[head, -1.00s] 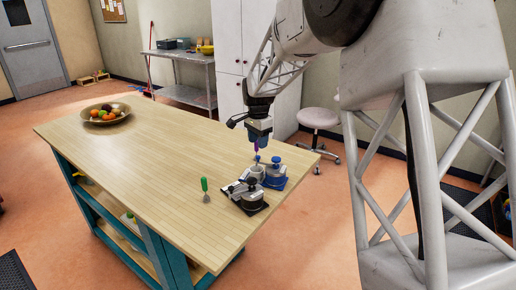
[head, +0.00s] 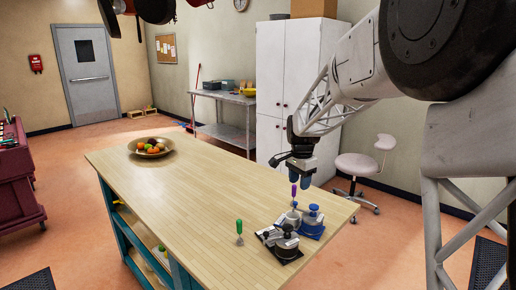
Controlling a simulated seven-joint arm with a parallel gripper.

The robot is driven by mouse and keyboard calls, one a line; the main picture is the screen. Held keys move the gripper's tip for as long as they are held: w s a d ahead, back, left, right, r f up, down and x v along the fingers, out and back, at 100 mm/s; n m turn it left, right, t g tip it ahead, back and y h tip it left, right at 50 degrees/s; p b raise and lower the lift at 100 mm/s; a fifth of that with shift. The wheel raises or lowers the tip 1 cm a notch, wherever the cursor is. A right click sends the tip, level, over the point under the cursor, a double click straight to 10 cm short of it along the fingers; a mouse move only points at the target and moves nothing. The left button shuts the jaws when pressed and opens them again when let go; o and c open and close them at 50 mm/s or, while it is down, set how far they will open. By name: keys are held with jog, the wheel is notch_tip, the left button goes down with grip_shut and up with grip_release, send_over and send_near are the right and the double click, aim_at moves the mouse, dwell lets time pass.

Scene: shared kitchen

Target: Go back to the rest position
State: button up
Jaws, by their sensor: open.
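My gripper (head: 299,184) is above the near right part of the wooden table, pointing down, with its jaws open. A tool with a purple handle (head: 293,197) stands upright right below and beside the fingertips. Its lower end is in or behind a small grey cup-like holder (head: 290,217). Whether the fingers touch the handle is too small to tell.
The wooden table (head: 190,200) bears a black-and-silver fixture (head: 281,242), a blue fixture (head: 311,222), an upright green-handled tool (head: 239,229) and a fruit bowl (head: 150,147). Its middle is clear. A stool (head: 358,165) and white cabinet (head: 292,80) stand behind.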

jog(key=s+d+r+n, duration=0.1)
jog(key=s+r+n, duration=0.3)
jog(key=s, duration=0.9)
jog(key=s+d+f+n+t, duration=0.1)
jog(key=s+n, duration=0.6)
jog(key=s, duration=2.6)
jog(key=shift+d+f+t, duration=0.2)
jog(key=shift+t, duration=0.5)
jog(key=shift+c, duration=0.4)
